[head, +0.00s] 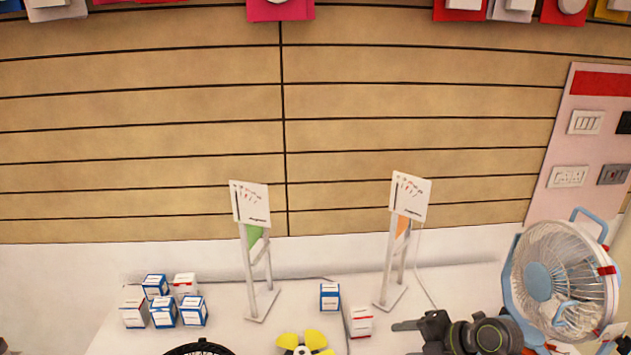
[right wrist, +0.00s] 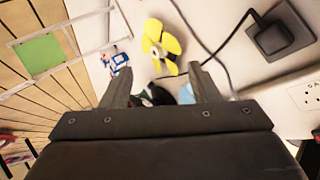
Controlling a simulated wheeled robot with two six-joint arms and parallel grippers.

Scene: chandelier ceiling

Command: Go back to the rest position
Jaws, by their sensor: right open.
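My right gripper (head: 402,327) shows at the lower right in the head view, above the white table (head: 285,318). In the right wrist view its two fingers (right wrist: 158,76) stand wide apart. Nothing is held between them; a dark object (right wrist: 160,95) and a pale blue patch show beyond, partly hidden by the gripper body. My left gripper is not seen in the head view.
A white and blue desk fan (head: 538,282) stands close to the right of my right arm. Two sign stands (head: 260,285) (head: 392,272), several small boxes (head: 163,312) and a yellow-bladed fan (head: 315,339) are on the table. A black adapter (right wrist: 282,38) with a cable shows in the right wrist view.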

